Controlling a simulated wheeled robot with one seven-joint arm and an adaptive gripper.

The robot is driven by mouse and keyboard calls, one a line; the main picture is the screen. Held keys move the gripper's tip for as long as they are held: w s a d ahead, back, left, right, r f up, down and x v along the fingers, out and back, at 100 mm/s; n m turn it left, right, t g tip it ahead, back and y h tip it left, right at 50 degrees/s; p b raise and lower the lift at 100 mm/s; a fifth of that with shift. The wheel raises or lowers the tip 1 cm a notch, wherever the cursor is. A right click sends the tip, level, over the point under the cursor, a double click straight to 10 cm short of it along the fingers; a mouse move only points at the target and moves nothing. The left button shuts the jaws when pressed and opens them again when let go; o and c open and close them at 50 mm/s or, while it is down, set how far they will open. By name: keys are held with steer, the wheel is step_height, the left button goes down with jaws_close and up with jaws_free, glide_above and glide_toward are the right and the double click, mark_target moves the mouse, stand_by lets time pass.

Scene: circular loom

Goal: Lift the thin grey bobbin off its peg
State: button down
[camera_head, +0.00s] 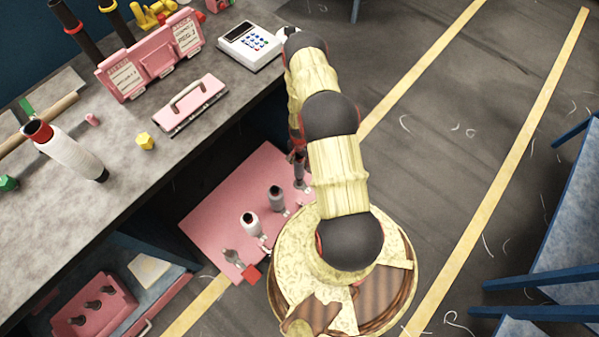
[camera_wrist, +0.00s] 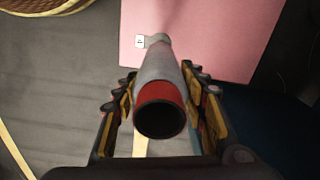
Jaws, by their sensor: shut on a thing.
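A thin grey bobbin (camera_wrist: 158,68) with a red collar and a dark hollow end runs through the middle of the wrist view. My gripper (camera_wrist: 162,88) is shut on it, one finger on each side near the red end. Its far end is over the edge of the pink board (camera_wrist: 205,40), by a small white tag. I cannot tell whether it is still around its peg or clear of it. In the head view my gripper (camera_head: 298,160) is at the board's right end, partly hidden by my arm, with a grey piece below it.
The grey worktop (camera_head: 110,195) stands to the left, holding a large white spool (camera_head: 75,155) and a pink case (camera_head: 190,107).

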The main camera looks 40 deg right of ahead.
steer(key=shift+r+p, duration=2.3)
steer(key=shift+r, duration=1.95)
step_height(320, 180, up, 8)
steer(key=p, duration=0.4)
steer(key=shift+f, duration=0.25)
